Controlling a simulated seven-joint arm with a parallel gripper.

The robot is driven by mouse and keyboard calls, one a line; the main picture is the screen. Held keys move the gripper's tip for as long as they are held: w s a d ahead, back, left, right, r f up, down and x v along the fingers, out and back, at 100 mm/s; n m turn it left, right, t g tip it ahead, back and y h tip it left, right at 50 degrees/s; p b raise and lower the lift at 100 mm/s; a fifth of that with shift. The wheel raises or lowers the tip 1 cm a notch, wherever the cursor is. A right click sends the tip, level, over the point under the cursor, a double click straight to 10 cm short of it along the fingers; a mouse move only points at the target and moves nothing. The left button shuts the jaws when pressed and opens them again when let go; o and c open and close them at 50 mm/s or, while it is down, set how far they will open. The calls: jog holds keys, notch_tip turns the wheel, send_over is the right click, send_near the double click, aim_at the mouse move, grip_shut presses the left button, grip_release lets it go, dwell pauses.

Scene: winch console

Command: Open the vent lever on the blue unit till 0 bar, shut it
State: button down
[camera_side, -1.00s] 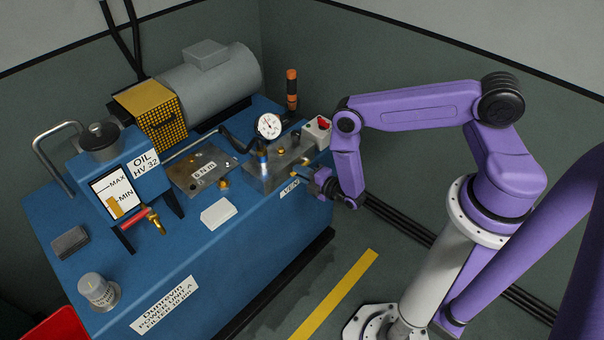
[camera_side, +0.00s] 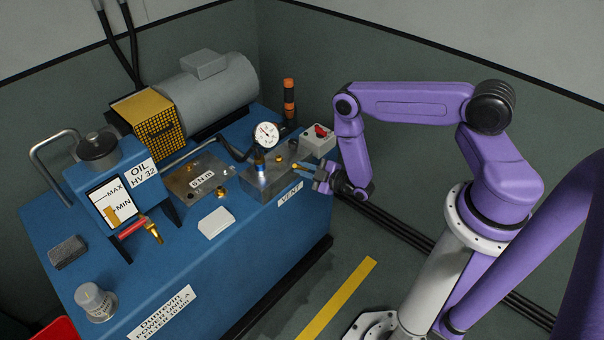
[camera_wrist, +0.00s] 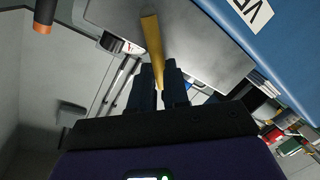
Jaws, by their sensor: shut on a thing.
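The blue unit (camera_side: 230,255) fills the left and middle of the side view. Its brass-yellow vent lever (camera_side: 297,166) sticks out from the right end of the metal valve block (camera_side: 262,184), above the VENT label (camera_side: 290,194). My gripper (camera_side: 316,176) is shut on the lever's outer end. In the wrist view, the lever (camera_wrist: 152,45) runs down between my two dark fingertips (camera_wrist: 165,82). The round white pressure gauge (camera_side: 265,135) stands above the block; its needle is too small to read for certain.
A grey box with a red switch (camera_side: 318,139) stands close behind my gripper. An orange-and-black handle (camera_side: 289,100) rises behind the gauge. A white block (camera_side: 216,222) lies on the unit's top. The floor in front (camera_side: 290,290) is clear.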

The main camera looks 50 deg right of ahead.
jog(key=shift+d+r+m+t+y, duration=0.2)
jog(key=shift+d+m, duration=0.3)
jog(key=shift+m, duration=0.5)
jog(key=shift+d+r+m+t+y, duration=0.2)
jog(key=shift+d+m, duration=0.35)
jog(key=shift+m, duration=0.45)
jog(key=shift+d+r+m+t+y, duration=0.15)
jog(key=shift+d+m, duration=0.35)
jog(key=shift+m, duration=0.5)
jog(key=c, duration=1.1)
grip_release()
jog(key=shift+s, duration=0.1)
